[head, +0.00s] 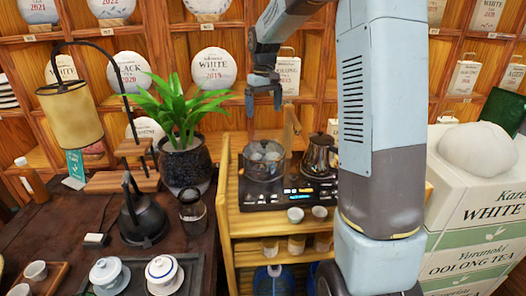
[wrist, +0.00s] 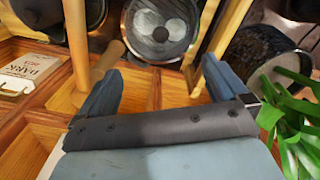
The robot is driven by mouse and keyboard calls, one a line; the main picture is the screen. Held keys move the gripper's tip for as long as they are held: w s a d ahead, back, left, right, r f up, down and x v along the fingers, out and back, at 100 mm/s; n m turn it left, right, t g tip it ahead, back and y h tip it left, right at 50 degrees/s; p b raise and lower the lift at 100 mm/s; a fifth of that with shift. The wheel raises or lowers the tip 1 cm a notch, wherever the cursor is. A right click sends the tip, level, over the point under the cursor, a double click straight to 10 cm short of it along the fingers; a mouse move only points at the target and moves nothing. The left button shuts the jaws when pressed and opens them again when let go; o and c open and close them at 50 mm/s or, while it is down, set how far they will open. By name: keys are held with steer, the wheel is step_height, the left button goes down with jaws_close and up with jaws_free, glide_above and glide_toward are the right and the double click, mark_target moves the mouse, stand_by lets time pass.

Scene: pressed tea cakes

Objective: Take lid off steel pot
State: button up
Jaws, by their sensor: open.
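A steel pot (head: 319,154) with a spout and a lid (head: 320,140) stands at the right of the black cooker (head: 288,192). The lid sits on the pot. A dark rounded thing at the top left of the wrist view is cut off by the frame; I cannot tell if it is this pot. My gripper (head: 264,102) is open and empty, fingers pointing down. It hangs in the air above and behind the cooker, apart from the pot. Both fingers (wrist: 160,82) also show spread in the wrist view.
A see-through pot (head: 263,168) with cups inside stands left of the steel pot; it also shows in the wrist view (wrist: 160,28). A potted plant (head: 187,170) stands left, its leaves near the wrist view's right edge. Wooden shelves (head: 225,38) rise behind.

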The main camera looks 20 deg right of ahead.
glide_above(265, 141)
steer(key=w, duration=0.1)
step_height(265, 141, down, 8)
steer(key=shift+w+r, duration=0.15)
steer(key=shift+r, duration=0.1)
steer(key=shift+s+f, duration=0.15)
steer(key=shift+f, duration=1.25)
steer(key=shift+s+f, duration=0.15)
steer(key=shift+f, duration=1.25)
steer(key=shift+s+f, duration=0.1)
steer(key=shift+s, duration=0.05)
steer(key=c, duration=1.3)
